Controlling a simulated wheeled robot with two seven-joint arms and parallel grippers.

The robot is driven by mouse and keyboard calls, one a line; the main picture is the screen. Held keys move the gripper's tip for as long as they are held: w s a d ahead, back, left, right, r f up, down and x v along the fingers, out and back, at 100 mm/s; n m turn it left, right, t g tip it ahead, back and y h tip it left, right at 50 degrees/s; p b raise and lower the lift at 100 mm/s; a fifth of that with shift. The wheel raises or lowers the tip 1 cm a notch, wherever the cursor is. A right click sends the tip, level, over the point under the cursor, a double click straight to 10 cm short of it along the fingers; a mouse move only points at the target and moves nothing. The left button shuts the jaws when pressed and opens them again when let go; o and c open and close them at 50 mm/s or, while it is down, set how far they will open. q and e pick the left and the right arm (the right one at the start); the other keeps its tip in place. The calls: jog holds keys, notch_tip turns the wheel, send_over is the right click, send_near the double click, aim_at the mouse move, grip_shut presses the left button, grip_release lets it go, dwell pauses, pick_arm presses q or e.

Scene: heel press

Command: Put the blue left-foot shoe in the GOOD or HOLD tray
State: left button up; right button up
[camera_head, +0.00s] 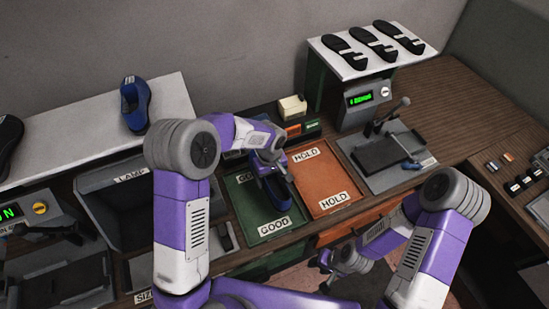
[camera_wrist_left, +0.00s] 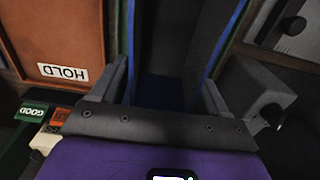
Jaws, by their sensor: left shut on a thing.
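A dark blue shoe (camera_head: 277,193) is in my left gripper (camera_head: 277,168), over the green GOOD tray (camera_head: 243,213). In the left wrist view the blue shoe (camera_wrist_left: 160,92) sits between the two fingers of my left gripper (camera_wrist_left: 165,88). Whether its sole touches the tray floor is hidden. The orange HOLD tray (camera_head: 327,178) lies right beside the GOOD tray and is empty. My right gripper (camera_head: 335,264) hangs low in front of the bench, away from the shoe; its fingers are too small to read.
Another blue shoe (camera_head: 136,103) stands on the white shelf (camera_head: 85,118) at the left. Black soles (camera_head: 374,43) lie on a white rack at the back. A grey press plate with a lever (camera_head: 397,108) stands right of the HOLD tray. A small cream box (camera_head: 292,107) is behind the trays.

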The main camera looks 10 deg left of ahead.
aim_at(270, 181)
pick_arm(q)
jog(key=shift+s+f, duration=0.1)
jog(key=shift+s, duration=0.15)
jog(key=shift+s+f+b, duration=0.15)
jog(key=shift+f+b, duration=0.1)
jog(key=shift+b, duration=0.1)
notch_tip(270, 181, down, 8)
jog(key=b, duration=0.5)
jog(key=shift+r, duration=0.15)
jog(key=shift+f+b, duration=0.65)
jog(key=shift+b, duration=0.15)
jog(key=shift+f+b, duration=0.45)
jog(key=shift+f, duration=0.05)
jog(key=o, duration=1.3)
jog(key=shift+o, duration=0.2)
notch_tip(270, 181, up, 8)
jog(key=shift+f, duration=0.15)
